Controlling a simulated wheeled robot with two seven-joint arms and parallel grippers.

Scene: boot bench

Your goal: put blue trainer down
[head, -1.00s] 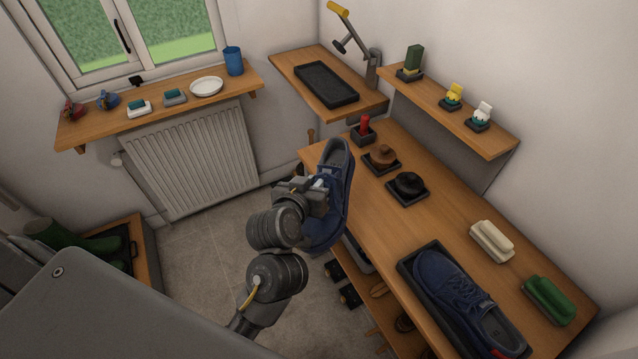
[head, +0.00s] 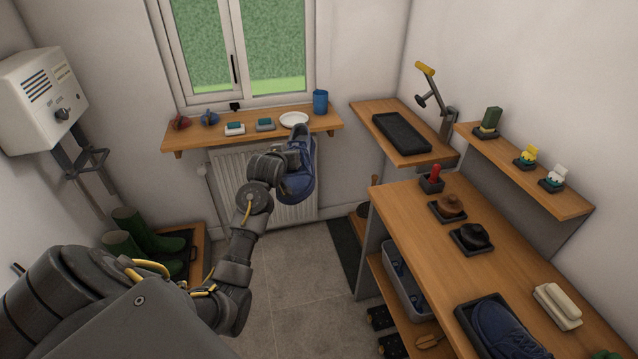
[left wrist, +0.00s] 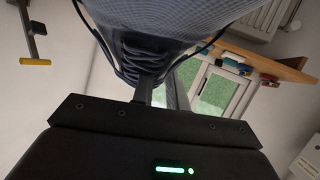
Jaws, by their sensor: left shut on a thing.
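A blue trainer (head: 301,170) hangs in the air in front of the radiator and below the window shelf, its length roughly upright. My left gripper (head: 292,160) is shut on it. In the left wrist view the trainer (left wrist: 165,25) fills the top, its laces facing the gripper; the fingers (left wrist: 160,92) reach up to the lace area. A second blue trainer (head: 500,335) sits in a black tray (head: 467,325) on the bench at the lower right, partly cut off. My right gripper is not in view.
An empty black tray (head: 401,132) lies on the corner shelf. The window shelf (head: 190,139) carries small items. Green boots (head: 140,232) stand at left. Floor between is clear.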

